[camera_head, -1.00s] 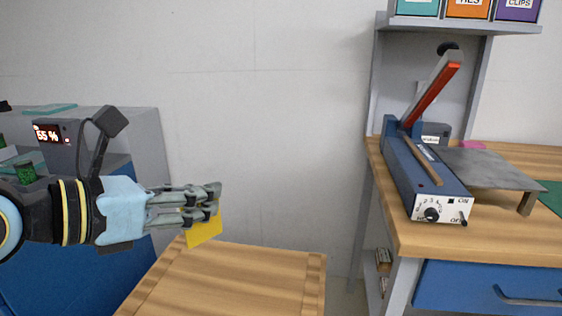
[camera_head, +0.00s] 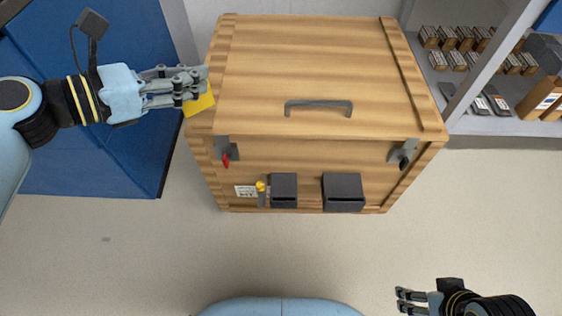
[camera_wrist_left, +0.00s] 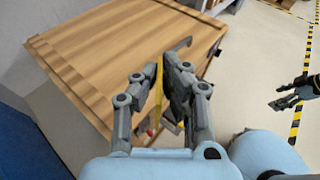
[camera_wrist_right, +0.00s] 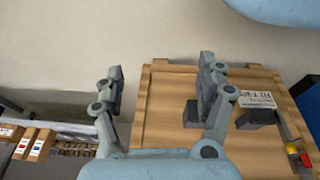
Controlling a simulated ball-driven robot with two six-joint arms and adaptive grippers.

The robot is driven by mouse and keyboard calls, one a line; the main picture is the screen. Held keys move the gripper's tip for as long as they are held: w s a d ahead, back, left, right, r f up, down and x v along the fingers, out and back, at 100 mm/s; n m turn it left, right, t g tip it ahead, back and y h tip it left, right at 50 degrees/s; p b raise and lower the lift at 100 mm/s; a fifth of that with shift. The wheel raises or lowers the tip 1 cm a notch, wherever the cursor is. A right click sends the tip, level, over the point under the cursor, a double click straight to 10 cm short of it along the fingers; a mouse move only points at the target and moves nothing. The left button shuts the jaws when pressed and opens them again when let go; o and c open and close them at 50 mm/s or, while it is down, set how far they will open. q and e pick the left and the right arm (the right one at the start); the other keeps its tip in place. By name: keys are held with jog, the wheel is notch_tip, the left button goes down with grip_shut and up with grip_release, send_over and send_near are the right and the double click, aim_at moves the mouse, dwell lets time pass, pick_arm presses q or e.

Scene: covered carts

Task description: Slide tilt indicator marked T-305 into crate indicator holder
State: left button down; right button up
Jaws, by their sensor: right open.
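My left gripper (camera_head: 203,82) is shut on a thin yellow card (camera_head: 200,105), likely the tilt indicator; no marking on it is readable. The card also shows between the fingers in the left wrist view (camera_wrist_left: 156,98). It hangs by the top left edge of a wooden crate (camera_head: 300,65). The crate's front bears two dark box-like holders, a smaller one (camera_head: 284,188) and a larger one (camera_head: 343,192). They also show in the right wrist view (camera_wrist_right: 192,114). My right gripper (camera_head: 400,300) is open and empty, low at the right, apart from the crate.
The crate has a grey lid handle (camera_head: 318,104), red (camera_head: 226,160) and black (camera_head: 404,160) front latches, a white label (camera_head: 245,190) and a small yellow-topped part (camera_head: 261,187). A blue cabinet (camera_head: 90,120) stands left, a stocked shelf (camera_head: 500,122) right. Floor before the crate is clear.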

pick_arm(q)
jog(key=s+d+f+m+g+h+b, duration=0.1)
jog(key=d+f+m+g+b, duration=0.2)
jog(key=d+f+b, duration=0.4)
jog(key=s+d+f+m+g+h+b, duration=0.1)
jog(key=d+f+m+g+b, duration=0.3)
jog(key=f, duration=1.1)
jog(key=shift+s+d+f+m+g+h+b, duration=0.3)
jog(key=shift+d+g+h+b, duration=0.4)
jog(key=shift+d+b, duration=1.25)
pick_arm(e)
jog(key=w+a+r, duration=0.3)
jog(key=w+r, duration=0.1)
jog(key=r, duration=0.1)
jog(key=shift+r+t+y, duration=0.15)
jog(key=shift+t+y, duration=0.15)
jog(key=shift+t, duration=0.1)
pick_arm(q)
jog(key=shift+a+g, duration=0.15)
jog(key=shift+g, duration=0.15)
pick_arm(e)
jog(key=shift+a, duration=0.1)
